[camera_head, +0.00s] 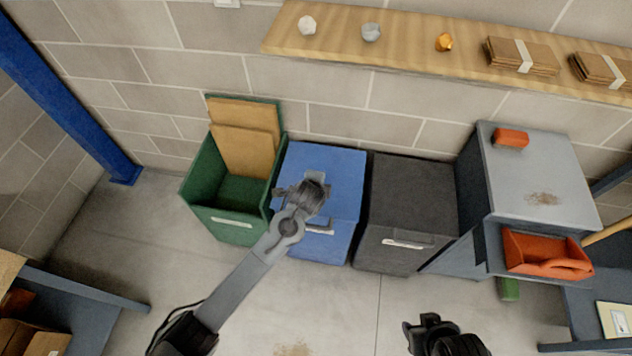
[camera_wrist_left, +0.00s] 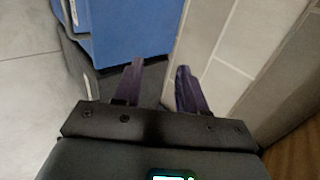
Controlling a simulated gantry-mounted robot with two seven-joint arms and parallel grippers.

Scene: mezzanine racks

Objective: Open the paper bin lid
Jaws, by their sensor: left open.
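The blue bin (camera_head: 338,165) stands against the wall between a green bin and a dark grey bin, and its lid is down. I see no label naming the paper bin; I take it to be the blue one. A pale handle (camera_head: 318,230) is on its front. My left gripper (camera_head: 314,188) shows in front of the blue lid in the head view and hides part of it; its height above the lid is unclear. In the left wrist view its fingers (camera_wrist_left: 158,82) are apart and empty, with the blue bin (camera_wrist_left: 125,30) beyond. My right gripper (camera_head: 432,328) is at the bottom edge, its fingers unclear.
The green bin (camera_head: 203,182) is open with cardboard inside. The dark grey bin (camera_head: 412,190) is closed. A grey cabinet (camera_head: 560,170) with a red tray (camera_head: 535,250) stands at right. A wooden shelf (camera_head: 400,50) runs along the wall above.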

